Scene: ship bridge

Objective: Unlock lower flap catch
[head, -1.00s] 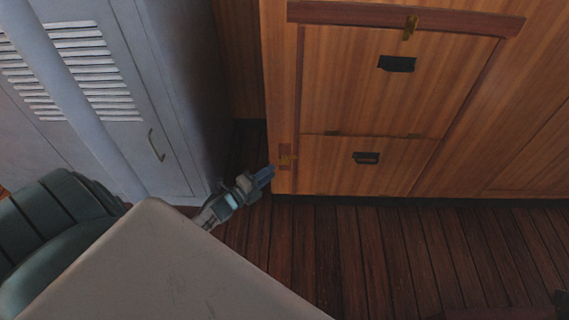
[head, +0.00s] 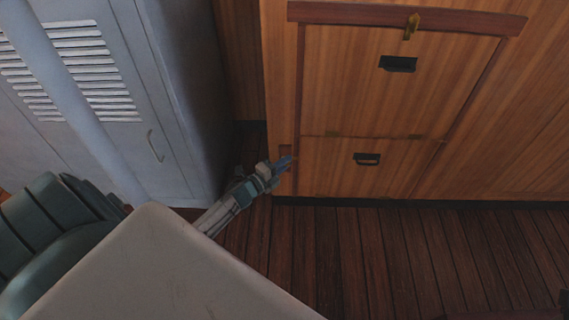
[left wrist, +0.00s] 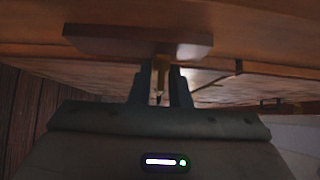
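The lower flap (head: 335,178) is a wooden panel low in the cabinet front, with a dark pull (head: 367,159). Its brass catch is at the flap's left side, mostly hidden behind my left gripper (head: 284,162) in the head view. In the left wrist view, the catch (left wrist: 160,68) stands out from a dark wood block (left wrist: 110,41), between the two fingers of the left gripper (left wrist: 160,88). The fingers are apart, one on each side of the catch; whether they touch it is hard to tell. My right gripper is not in view.
The upper flap (head: 440,95) has its own dark pull (head: 398,64) and a brass catch (head: 411,26) on the top rail. A grey locker (head: 130,150) stands at the left, close to my left arm. Plank floor (head: 400,250) in front of the cabinet is clear.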

